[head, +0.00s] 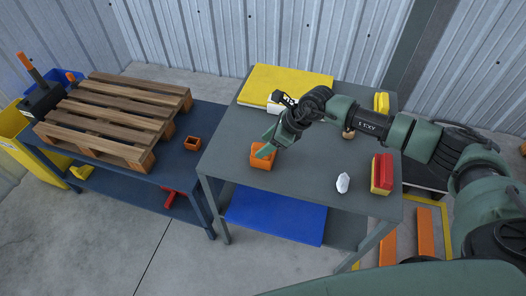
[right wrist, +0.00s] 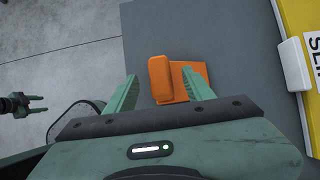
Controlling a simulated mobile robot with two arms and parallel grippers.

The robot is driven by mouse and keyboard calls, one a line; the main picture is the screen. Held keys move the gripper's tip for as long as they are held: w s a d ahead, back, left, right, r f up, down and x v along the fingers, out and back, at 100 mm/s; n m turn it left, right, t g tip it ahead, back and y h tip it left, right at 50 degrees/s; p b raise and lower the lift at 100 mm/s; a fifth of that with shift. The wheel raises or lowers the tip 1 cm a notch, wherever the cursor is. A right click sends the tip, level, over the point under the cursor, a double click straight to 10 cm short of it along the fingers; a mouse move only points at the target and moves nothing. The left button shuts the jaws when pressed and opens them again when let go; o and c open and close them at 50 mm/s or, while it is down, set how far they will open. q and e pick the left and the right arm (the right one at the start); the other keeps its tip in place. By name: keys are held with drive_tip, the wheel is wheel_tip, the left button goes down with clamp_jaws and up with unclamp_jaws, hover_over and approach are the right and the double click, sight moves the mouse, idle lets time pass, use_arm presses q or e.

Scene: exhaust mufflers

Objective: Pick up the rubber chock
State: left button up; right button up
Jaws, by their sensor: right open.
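An orange block with a raised upright part, which looks like the rubber chock (head: 261,163), sits near the left edge of the grey table. In the right wrist view the orange chock (right wrist: 168,82) lies between and just beyond the fingertips. My right gripper (head: 268,142) is above it, pointing down, with its green fingers spread. It also shows in the right wrist view (right wrist: 163,90), open, with nothing clamped; contact with the chock cannot be told. My left gripper (right wrist: 42,104) shows small at the left of the right wrist view, its fingers apart, away from the table.
The grey table (head: 310,175) also holds a yellow case (head: 285,82), a white crumpled item (head: 343,183) and a red and yellow box (head: 382,173). A blue table (head: 180,170) at left bears a wooden pallet (head: 115,115) and an orange hollow block (head: 193,143).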

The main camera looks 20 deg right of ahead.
drive_tip(key=shift+x, duration=1.35)
clamp_jaws()
drive_tip(key=shift+w+r, duration=0.1)
drive_tip(key=shift+r, duration=0.05)
